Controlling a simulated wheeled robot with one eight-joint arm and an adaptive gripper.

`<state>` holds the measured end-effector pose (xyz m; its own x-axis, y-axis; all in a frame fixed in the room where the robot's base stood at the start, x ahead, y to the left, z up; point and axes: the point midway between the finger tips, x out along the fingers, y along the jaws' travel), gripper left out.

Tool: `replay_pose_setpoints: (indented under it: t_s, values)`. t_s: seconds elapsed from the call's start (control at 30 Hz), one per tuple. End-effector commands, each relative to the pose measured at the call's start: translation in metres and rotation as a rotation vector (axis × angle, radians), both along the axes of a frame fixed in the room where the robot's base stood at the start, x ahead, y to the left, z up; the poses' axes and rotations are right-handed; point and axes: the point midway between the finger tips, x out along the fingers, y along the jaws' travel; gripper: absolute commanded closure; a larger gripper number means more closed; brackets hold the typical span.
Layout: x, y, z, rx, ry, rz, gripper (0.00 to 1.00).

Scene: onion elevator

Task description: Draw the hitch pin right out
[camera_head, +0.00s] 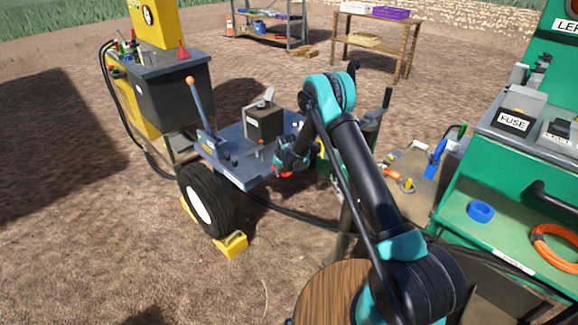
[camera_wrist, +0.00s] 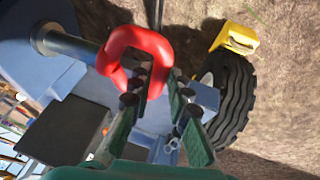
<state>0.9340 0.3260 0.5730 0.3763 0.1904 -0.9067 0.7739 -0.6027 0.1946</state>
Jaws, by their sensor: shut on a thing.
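The hitch pin shows as a thick red loop handle (camera_wrist: 150,42) in the wrist view. A blue-grey shaft (camera_wrist: 72,46) runs left from the loop to a dark round collar on blue-grey metal. I cannot tell how much of the shaft is inside. My gripper (camera_wrist: 157,88) is shut on the red loop, with its green, dark-padded fingers on both sides of the lower rim. In the head view my gripper (camera_head: 287,168) is at the right end of the blue-grey trailer deck (camera_head: 240,180), and only a little red of the pin (camera_head: 286,174) shows below it.
The trailer has a black wheel (camera_head: 206,200) with yellow chocks (camera_head: 231,245). A blue lever (camera_head: 199,105) with an orange knob and a dark box (camera_head: 264,122) stand on the deck. A green bench (camera_head: 500,215) is close on the right. Dirt ground in front is open.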

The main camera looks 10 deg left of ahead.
Motion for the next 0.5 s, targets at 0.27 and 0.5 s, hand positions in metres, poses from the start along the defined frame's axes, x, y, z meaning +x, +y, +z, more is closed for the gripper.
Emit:
replay_pose_setpoints:
  t_s: [0.27, 0.5]
  values:
    - [-0.043, 0.034, 0.000, 0.001, -0.001, 0.001, 1.00]
    - [-0.048, 0.038, 0.000, 0.003, 0.000, 0.001, 1.00]
